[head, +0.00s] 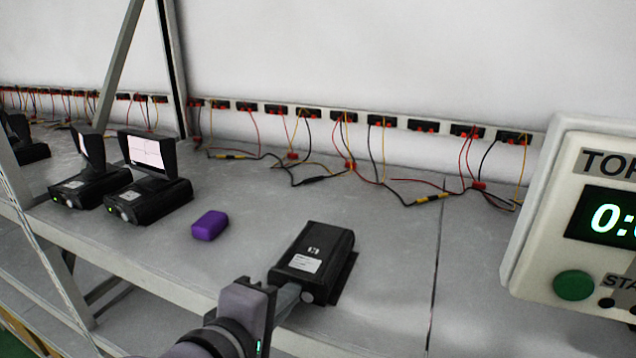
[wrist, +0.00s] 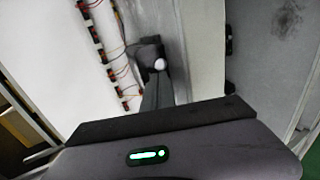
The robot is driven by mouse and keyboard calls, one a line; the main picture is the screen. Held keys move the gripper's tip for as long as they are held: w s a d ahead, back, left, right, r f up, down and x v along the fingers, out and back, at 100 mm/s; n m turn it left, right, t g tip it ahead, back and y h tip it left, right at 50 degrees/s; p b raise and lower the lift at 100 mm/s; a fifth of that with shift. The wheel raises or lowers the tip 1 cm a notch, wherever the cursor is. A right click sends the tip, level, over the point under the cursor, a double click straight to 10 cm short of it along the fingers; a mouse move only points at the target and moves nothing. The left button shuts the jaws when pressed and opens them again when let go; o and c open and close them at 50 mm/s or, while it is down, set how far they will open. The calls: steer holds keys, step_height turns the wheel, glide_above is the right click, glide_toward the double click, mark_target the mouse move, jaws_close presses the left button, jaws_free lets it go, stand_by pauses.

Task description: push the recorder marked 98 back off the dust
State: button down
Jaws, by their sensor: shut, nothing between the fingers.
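A black box-shaped recorder (head: 318,248) with a white label lies flat on the grey shelf, near its front edge. The label is too small for me to read a 98. My gripper (head: 292,292) is shut and empty, with its fingertips at the recorder's front face, beside a round knob. I cannot tell whether they touch. In the wrist view the shut fingers (wrist: 156,88) point at the recorder (wrist: 147,52) and its pale knob. A dark strip (head: 344,280) shows along the recorder's right side; I cannot tell whether it is shadow or a mark. No dust is clearly recognisable.
A purple block (head: 209,225) lies left of the recorder. Two black recorders with raised screens (head: 150,180) (head: 88,175) stand further left. Red, yellow and black leads (head: 350,165) trail along the back. A timer box (head: 590,220) stands at right.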

mark_target(301, 267)
steer(key=shift+w, duration=0.1)
stand_by(0.6)
steer(key=shift+w+d+b, duration=0.6)
steer(key=shift+w+d, duration=0.15)
steer(key=shift+w, duration=1.05)
steer(key=shift+w+d+b, duration=0.65)
steer(key=shift+w+d, duration=0.15)
steer(key=shift+w, duration=1.05)
steer(key=shift+w+d+b, duration=0.6)
steer(key=shift+w+d, duration=0.15)
steer(key=shift+w, duration=1.05)
steer(key=v, duration=0.3)
steer(key=f+p+v, duration=0.1)
steer(key=v, duration=0.3)
steer(key=shift+s+a+f, duration=0.15)
steer(key=shift+s, duration=0.1)
